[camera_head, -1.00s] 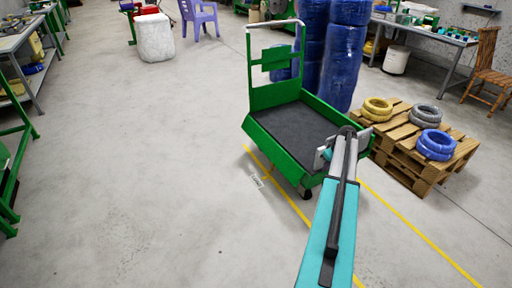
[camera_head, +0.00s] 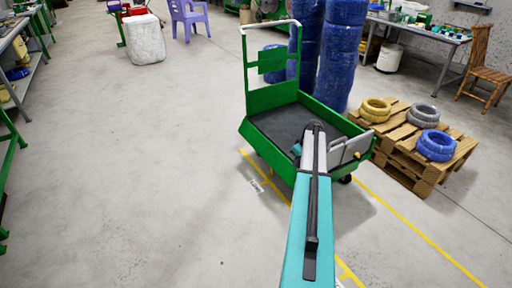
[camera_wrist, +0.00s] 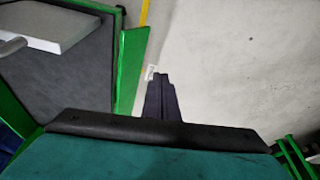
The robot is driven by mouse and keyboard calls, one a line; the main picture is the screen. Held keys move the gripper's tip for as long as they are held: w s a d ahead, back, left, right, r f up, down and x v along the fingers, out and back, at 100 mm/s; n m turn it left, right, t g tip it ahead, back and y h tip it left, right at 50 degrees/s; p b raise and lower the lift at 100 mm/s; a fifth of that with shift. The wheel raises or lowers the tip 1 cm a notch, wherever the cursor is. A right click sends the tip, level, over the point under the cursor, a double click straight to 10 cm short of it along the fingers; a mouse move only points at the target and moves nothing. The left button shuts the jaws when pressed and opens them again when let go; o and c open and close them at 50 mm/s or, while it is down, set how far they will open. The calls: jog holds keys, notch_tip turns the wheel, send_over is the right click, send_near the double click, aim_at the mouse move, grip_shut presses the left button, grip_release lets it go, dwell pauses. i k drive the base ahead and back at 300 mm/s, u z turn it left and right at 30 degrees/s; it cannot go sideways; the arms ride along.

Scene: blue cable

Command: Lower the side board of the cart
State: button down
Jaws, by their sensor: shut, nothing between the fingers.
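The green cart (camera_head: 247,90) stands in the middle of the head view, with a dark deck (camera_head: 275,122) and a white-topped push handle. Its near-left side board (camera_head: 262,148) shows a broad green face; its exact tilt is hard to tell. In the wrist view a green board (camera_wrist: 131,68) runs between the deck and the bare floor. My gripper (camera_wrist: 160,78) is shut and empty, its dark fingers over the floor just outside that board. I cannot see contact. In the head view my arm hides the gripper and part of the cart.
A light grey item (camera_head: 350,147) shows at the cart's right end. Wooden pallets (camera_head: 405,160) with yellow, grey and blue coils stand to the right. Tall blue wrapped rolls (camera_head: 338,65) stand behind the cart. The floor left of the cart is clear.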

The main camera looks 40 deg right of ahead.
aim_at(284, 167)
jog(key=u, duration=0.1)
jog(key=i, duration=1.25)
jog(key=z, duration=0.25)
